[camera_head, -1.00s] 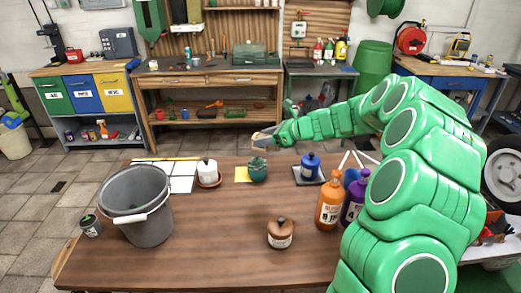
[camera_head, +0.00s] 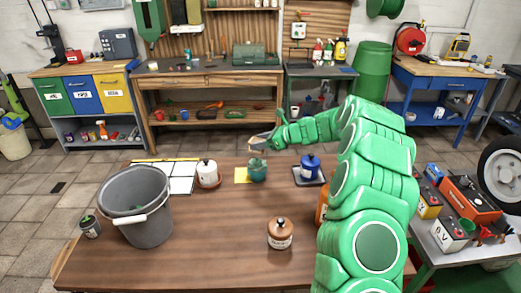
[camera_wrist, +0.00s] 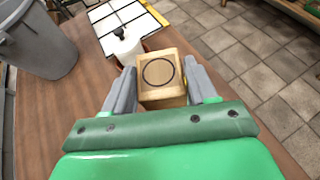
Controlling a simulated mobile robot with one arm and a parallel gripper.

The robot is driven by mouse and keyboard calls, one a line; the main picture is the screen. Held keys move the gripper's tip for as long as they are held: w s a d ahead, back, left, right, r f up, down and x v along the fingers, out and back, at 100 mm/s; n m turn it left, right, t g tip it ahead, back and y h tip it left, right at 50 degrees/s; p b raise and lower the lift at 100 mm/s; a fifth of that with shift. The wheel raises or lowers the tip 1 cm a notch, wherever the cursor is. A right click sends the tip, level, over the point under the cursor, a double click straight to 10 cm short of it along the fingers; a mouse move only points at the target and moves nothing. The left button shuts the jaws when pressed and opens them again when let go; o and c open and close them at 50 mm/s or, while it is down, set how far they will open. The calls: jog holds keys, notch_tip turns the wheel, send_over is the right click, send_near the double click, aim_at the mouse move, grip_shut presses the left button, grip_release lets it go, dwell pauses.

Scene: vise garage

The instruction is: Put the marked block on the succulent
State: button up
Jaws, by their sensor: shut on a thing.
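The marked block (camera_wrist: 162,78) is light wood with a dark circle on its face. My gripper (camera_wrist: 163,92) is shut on it, one finger on each side. In the head view, my gripper (camera_head: 262,140) holds the block (camera_head: 235,142) in the air near the table's far edge, above and slightly left of the succulent in the picture. The succulent (camera_head: 257,170) sits in a round teal pot on the table, beside a yellow square. I cannot make out the succulent in the wrist view; the block and gripper cover much of the middle.
A white jar (camera_head: 208,172) stands on a brown saucer left of the succulent. A blue jar (camera_head: 309,166) sits on a dark tray to its right. A grey bucket (camera_head: 148,225) and a brown jar (camera_head: 280,233) stand nearer. An orange bottle (camera_head: 321,207) is partly behind my arm.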

jog(key=shift+w+f, duration=0.4)
jog(key=shift+f, duration=1.65)
jog(key=shift+f, duration=0.1)
jog(key=o, duration=1.1)
